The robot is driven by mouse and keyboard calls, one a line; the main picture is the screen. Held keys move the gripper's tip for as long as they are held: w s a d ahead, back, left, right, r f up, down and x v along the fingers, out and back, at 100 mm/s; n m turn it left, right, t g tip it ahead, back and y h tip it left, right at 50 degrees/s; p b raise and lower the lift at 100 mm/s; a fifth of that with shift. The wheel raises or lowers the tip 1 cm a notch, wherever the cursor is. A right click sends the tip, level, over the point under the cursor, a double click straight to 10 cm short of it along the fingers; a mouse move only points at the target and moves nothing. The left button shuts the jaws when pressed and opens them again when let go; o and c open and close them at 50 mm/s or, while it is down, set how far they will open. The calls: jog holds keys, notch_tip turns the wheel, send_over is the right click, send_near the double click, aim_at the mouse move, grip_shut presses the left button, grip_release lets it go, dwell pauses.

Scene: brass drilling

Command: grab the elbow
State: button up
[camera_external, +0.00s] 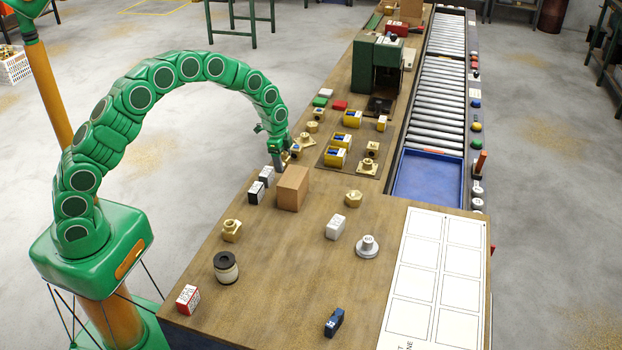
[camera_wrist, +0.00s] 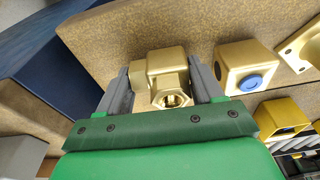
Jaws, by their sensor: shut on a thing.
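In the wrist view a brass elbow (camera_wrist: 168,70), with a threaded opening facing the camera, sits between the two grey fingers of my gripper (camera_wrist: 160,84). The fingers are shut on it, one on each side. In the external view my gripper (camera_external: 277,160) points down at the bench behind the cardboard-brown block. The held elbow is mostly hidden there, and I cannot tell whether it touches the bench.
A brass block with a blue plug (camera_wrist: 248,68) sits close right of my gripper. A brown block (camera_external: 293,188) and black-and-white boxes (camera_external: 256,192) stand in front. Yellow-and-blue parts (camera_external: 336,157) lie on a dark mat to the right. The bench's front middle is fairly clear.

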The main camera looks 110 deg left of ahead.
notch_tip(320, 180, up, 2)
jog(key=shift+r, duration=0.25)
jog(key=shift+s+d+r, duration=0.2)
jog(key=s+d+r, duration=0.8)
jog(key=d+r, duration=0.1)
jog(key=d, duration=0.1)
jog(key=shift+s+d, duration=0.15)
jog(key=shift+d, duration=0.1)
